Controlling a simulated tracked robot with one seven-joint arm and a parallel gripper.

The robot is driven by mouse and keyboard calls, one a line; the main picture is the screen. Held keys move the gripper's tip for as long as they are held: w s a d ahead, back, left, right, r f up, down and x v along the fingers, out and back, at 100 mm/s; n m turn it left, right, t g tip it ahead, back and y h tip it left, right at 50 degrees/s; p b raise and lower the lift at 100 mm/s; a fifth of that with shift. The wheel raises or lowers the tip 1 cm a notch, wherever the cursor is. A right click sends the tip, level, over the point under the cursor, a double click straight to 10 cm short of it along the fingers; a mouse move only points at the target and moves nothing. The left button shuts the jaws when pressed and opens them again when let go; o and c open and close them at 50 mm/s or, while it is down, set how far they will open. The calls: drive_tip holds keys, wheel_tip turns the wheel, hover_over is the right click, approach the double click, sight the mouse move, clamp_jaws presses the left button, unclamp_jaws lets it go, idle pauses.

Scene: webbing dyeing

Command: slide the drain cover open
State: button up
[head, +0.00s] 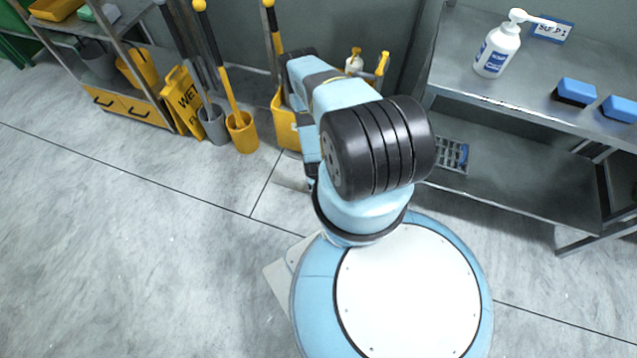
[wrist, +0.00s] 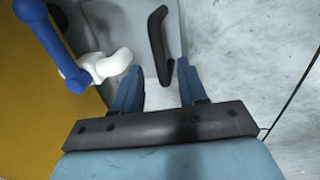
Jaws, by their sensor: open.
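In the wrist view, a flat light-grey plate (wrist: 135,22), which looks like the drain cover, lies below me with a black bar handle (wrist: 160,45) on it. My gripper (wrist: 159,65) is open and empty. Its two blue fingers point towards the plate, and the lower end of the handle shows between their tips. I cannot tell how far above the handle they are. In the head view my own arm hides the gripper and most of that spot. Whether the drain under the plate is covered or uncovered cannot be seen.
A yellow bucket (head: 286,120) stands just behind the arm; a blue-and-white object (wrist: 105,66) is close left of the fingers. A yellow wet-floor sign (head: 183,100) stands left. Front-left floor is clear.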

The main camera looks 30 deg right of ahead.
drive_tip(key=shift+w+d+f, duration=0.1)
drive_tip(key=shift+d+f, duration=0.05)
drive_tip(key=shift+f, duration=0.55)
drive_tip(key=shift+w+d+f, duration=0.1)
drive_tip(key=shift+f, duration=0.6)
clamp_jaws()
